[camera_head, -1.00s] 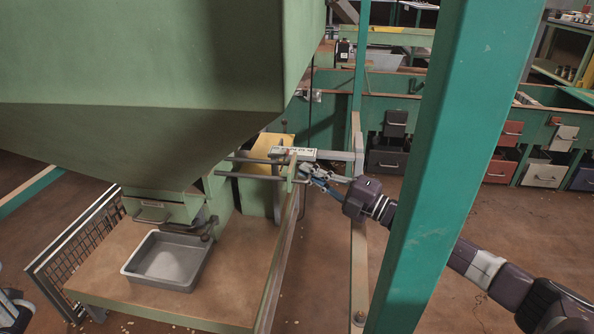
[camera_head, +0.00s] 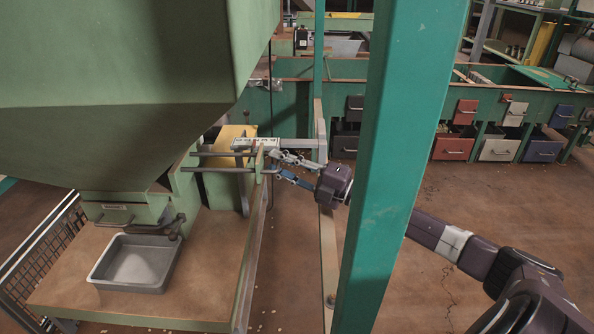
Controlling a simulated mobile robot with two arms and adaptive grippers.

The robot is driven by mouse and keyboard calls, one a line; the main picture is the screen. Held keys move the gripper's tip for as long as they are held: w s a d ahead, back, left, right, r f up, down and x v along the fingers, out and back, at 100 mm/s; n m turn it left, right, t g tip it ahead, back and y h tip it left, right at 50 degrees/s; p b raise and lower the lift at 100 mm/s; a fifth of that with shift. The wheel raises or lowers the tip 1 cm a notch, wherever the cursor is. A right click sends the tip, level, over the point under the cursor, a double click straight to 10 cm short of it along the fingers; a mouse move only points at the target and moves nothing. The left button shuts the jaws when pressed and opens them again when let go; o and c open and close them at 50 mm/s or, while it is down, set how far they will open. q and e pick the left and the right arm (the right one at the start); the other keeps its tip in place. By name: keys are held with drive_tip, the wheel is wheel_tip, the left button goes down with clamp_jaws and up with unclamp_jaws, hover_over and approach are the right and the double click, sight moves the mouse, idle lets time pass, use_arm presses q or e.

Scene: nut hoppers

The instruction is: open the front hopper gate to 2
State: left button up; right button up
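The large green hopper (camera_head: 120,70) fills the upper left. Its gate mechanism has two dark horizontal rods (camera_head: 215,154) that run to an upright green plate (camera_head: 259,165) on the right. A pale strip with number marks (camera_head: 254,143) lies just above the rods; its digits are too small to read. My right gripper (camera_head: 275,165) is just right of the plate, its fingers spread apart and pointing left at the lower rod's end. I cannot tell whether it touches the rod. My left gripper is out of view.
A grey tray (camera_head: 97,277) stands on the wooden platform (camera_head: 205,270) under the hopper outlet (camera_head: 125,210). A thick green post (camera_head: 385,160) stands in front of my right arm. Coloured bins (camera_head: 454,148) line the back right. The floor at right is open.

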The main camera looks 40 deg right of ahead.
drive_tip(key=v, duration=1.1)
drive_tip(key=shift+s+d+f, duration=0.1)
drive_tip(key=shift+s+d, duration=0.05)
drive_tip(key=shift+s, duration=0.15)
